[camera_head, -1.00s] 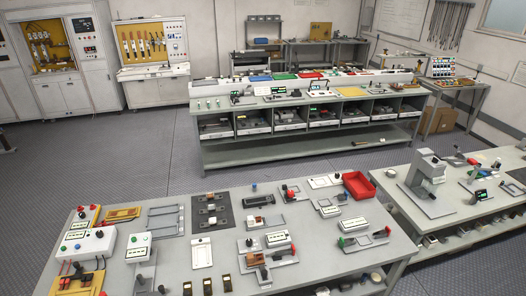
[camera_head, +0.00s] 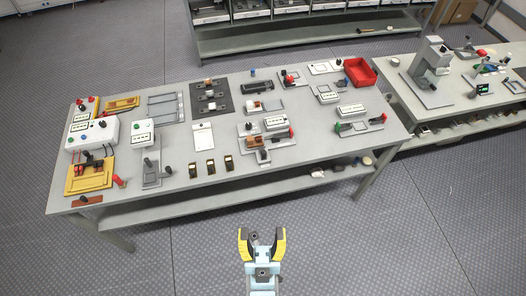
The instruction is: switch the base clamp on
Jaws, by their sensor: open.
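My gripper (camera_head: 262,233) is open and empty, with yellow and black fingers. It is in front of the table's front edge, over the floor in the picture, apart from everything on the table. I cannot tell for sure which device is the base clamp. Several clamp-like fixtures lie on the table: a grey one with a brown block and red handle (camera_head: 268,142), a grey plate with green and red knobs (camera_head: 360,126), a smaller red-handled one (camera_head: 291,79) at the back, and a grey base with a dark lever (camera_head: 151,172) at left. Their lever positions are too small to read.
The grey table (camera_head: 225,178) is crowded. A white box with wires (camera_head: 92,134) and yellow fixtures stand at left. Three small dark-and-tan blocks (camera_head: 211,167) line the front. A red bin (camera_head: 360,72) is at the back right. A second bench (camera_head: 440,108) adjoins right.

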